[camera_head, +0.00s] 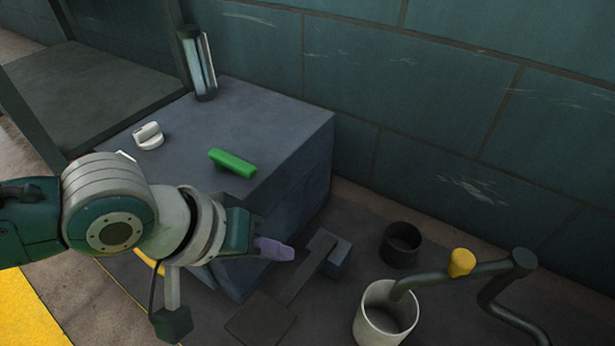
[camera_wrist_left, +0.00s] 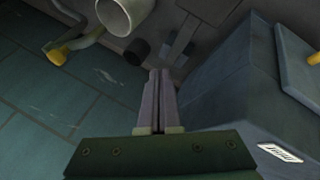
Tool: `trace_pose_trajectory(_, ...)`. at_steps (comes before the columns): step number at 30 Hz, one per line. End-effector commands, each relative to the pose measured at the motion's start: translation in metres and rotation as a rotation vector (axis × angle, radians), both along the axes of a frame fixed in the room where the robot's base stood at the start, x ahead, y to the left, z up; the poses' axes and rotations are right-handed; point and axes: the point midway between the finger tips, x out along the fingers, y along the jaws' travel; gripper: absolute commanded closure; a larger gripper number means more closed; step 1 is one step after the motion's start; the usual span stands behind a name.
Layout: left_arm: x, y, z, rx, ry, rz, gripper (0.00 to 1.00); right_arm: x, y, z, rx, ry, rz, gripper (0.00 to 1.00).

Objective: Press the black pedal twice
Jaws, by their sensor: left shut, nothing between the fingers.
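The black pedal (camera_head: 262,319) is a dark flat plate on the floor in front of the grey-blue cabinet. A dark bar (camera_head: 303,276) joins it to a small block (camera_head: 331,252) by the cabinet's side. In the left wrist view the plate (camera_wrist_left: 207,9) is at the top, right of centre. My left gripper (camera_head: 288,251), with lilac fingers, is shut and empty. In the head view it appears left of the block and above the plate. In the left wrist view its fingertips (camera_wrist_left: 160,73) lie below the bar; contact with the pedal is not visible. My right gripper is not in view.
The cabinet (camera_head: 290,150) carries a green handle (camera_head: 232,162), a white knob (camera_head: 148,136) and a glass cylinder (camera_head: 205,65). Right of the pedal stand a pale cup (camera_head: 372,328), a dark cup (camera_head: 400,244) and a bent pipe with a yellow piece (camera_head: 461,262). A tiled wall rises behind.

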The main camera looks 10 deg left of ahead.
Motion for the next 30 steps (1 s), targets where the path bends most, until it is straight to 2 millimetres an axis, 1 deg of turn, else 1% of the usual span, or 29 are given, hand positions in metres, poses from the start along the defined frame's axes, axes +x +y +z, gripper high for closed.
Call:
trace_pose_trajectory(5,-0.001,0.0,-0.004,0.0,0.0,-0.001,1.0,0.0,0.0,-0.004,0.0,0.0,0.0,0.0)
trace_pose_trajectory(8,-0.002,0.001,-0.011,0.0,0.001,-0.001,1.0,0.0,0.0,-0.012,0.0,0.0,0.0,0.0)
trace_pose_trajectory(14,-0.006,0.002,-0.034,0.001,0.0,-0.002,1.0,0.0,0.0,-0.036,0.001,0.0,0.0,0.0)
trace_pose_trajectory(21,-0.012,0.004,-0.068,0.0,0.001,-0.001,1.0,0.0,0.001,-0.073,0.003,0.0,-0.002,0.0)
trace_pose_trajectory(27,-0.017,0.006,-0.084,0.0,0.001,0.0,1.0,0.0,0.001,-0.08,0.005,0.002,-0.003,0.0)
trace_pose_trajectory(30,-0.017,0.006,-0.087,0.0,0.0,0.0,1.0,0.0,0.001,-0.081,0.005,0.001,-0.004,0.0)
